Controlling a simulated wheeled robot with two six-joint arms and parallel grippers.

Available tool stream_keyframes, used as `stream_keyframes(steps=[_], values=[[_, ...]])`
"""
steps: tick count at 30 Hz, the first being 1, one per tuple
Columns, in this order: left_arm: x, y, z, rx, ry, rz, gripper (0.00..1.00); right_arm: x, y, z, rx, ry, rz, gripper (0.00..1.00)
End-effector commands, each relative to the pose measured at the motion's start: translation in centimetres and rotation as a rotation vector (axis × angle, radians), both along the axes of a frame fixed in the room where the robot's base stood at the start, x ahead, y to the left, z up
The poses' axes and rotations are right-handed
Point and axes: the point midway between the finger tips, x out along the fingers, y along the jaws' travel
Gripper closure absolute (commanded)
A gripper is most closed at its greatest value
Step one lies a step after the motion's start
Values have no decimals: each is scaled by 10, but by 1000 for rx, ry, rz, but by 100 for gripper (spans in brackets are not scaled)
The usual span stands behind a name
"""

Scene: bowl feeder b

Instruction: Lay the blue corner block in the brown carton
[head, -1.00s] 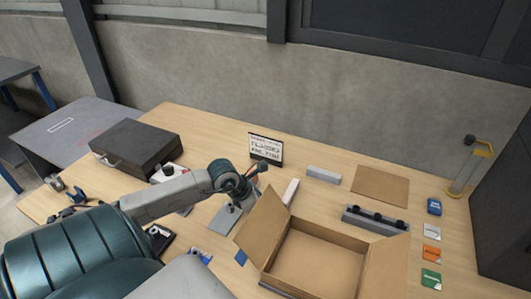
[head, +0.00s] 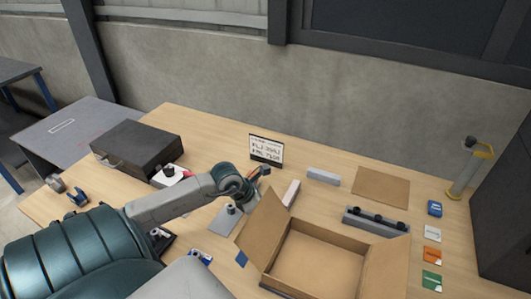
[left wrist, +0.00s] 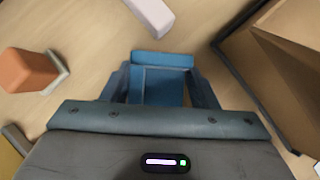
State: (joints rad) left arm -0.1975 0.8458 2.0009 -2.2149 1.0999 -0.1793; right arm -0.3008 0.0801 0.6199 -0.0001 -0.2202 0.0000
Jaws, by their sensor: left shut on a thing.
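The blue corner block (left wrist: 160,88) is between the fingers of my left gripper (left wrist: 160,75) in the left wrist view, and the gripper is shut on it. In the head view my left gripper (head: 250,186) is left of the brown carton (head: 318,262), by its raised left flap; the held block cannot be made out there. The carton is open, its flaps spread, and the part of its floor I see is bare. In the left wrist view the carton (left wrist: 285,75) is at the right, apart from the block. My right gripper is in neither view.
A pale block (head: 291,192) lies behind the carton's left flap. A grey rail with black knobs (head: 375,220) is behind the carton. A dark case (head: 135,148) and a display sign (head: 265,149) stand further back. Coloured cards (head: 432,254) lie to the right.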

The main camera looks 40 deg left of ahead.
Motion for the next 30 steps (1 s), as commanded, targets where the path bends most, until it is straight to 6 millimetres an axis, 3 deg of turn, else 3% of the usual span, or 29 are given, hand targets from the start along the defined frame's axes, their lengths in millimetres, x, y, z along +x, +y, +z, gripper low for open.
stream_keyframes(steps=[8,16,30], values=[[-1,1,11,6,0,-1,71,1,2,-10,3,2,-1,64],[-25,13,11,7,4,-3,71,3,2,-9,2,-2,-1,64],[-61,33,14,5,5,2,71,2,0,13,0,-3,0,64]])
